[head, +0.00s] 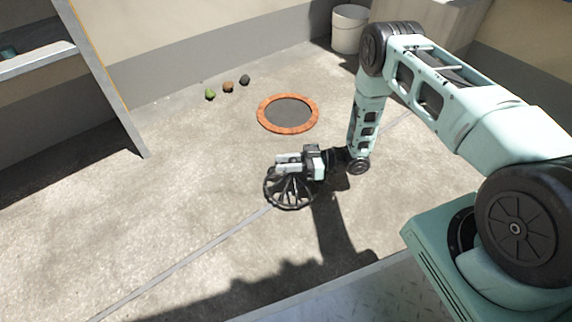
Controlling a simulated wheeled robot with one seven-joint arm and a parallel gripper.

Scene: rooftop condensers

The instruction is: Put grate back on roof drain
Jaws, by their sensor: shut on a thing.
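The grate (290,204) is a dark, round, spoked piece. It is in the head view at the middle of the floor. My gripper (289,167) is over it and shut on it; the fingers hide part of its top. I cannot tell whether the grate touches the floor or hangs just above it. The roof drain (288,101) is a flat dark disc with an orange-brown ring (312,124) around it. It lies farther back than the grate, with bare floor between them.
Three small lumps, one green (210,94), one brown (228,87) and one dark (245,80), lie left of the drain. A white bucket (348,30) stands at the back wall. A shelf with a panel (108,80) is at left. A thin grey strip (185,262) crosses the floor.

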